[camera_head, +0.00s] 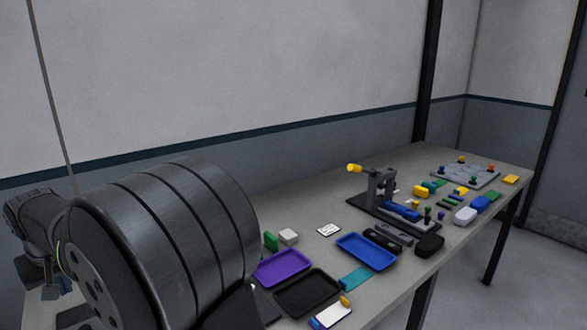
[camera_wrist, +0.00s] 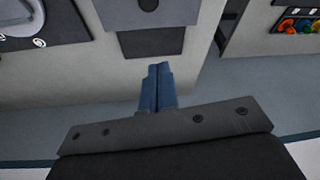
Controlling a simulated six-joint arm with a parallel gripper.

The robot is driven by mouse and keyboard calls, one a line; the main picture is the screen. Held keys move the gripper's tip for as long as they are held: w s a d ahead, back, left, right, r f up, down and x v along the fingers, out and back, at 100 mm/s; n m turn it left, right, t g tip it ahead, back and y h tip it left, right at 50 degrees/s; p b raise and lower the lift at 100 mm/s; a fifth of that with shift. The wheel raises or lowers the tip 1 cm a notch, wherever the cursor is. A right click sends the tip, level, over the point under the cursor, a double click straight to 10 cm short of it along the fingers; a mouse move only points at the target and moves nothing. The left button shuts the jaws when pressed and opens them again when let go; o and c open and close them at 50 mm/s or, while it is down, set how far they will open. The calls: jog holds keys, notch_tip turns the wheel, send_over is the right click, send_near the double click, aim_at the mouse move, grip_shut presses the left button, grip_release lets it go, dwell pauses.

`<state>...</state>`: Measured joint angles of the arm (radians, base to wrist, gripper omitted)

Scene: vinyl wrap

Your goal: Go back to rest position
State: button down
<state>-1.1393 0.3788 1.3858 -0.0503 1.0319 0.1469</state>
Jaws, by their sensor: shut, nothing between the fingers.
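My gripper (camera_wrist: 158,72) shows in the wrist view as two blue fingers side by side, pressed together with nothing between them. They point toward a light grey surface with a dark panel (camera_wrist: 151,42) set in it. In the head view a dark, ribbed cylinder (camera_head: 185,235) fills the lower left, and part of my arm (camera_head: 38,225) shows at the left edge. My fingers cannot be made out in the head view, and the cylinder hides part of the scene there.
A long grey table (camera_head: 375,210) runs to the back right. It bears a purple tray (camera_head: 283,269), a black tray (camera_head: 307,292), a blue tray (camera_head: 366,252), a clamp-like fixture (camera_head: 385,205) and several small parts. Coloured buttons (camera_wrist: 300,26) show at the wrist view's upper right.

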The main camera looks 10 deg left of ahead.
send_over(81, 324)
notch_tip(81, 324, down, 9)
jog(key=shift+f, duration=0.2)
jog(key=shift+s+d, duration=0.7)
jog(key=shift+d, duration=0.35)
jog(key=shift+s+d, duration=0.35)
jog(key=shift+d, duration=0.2)
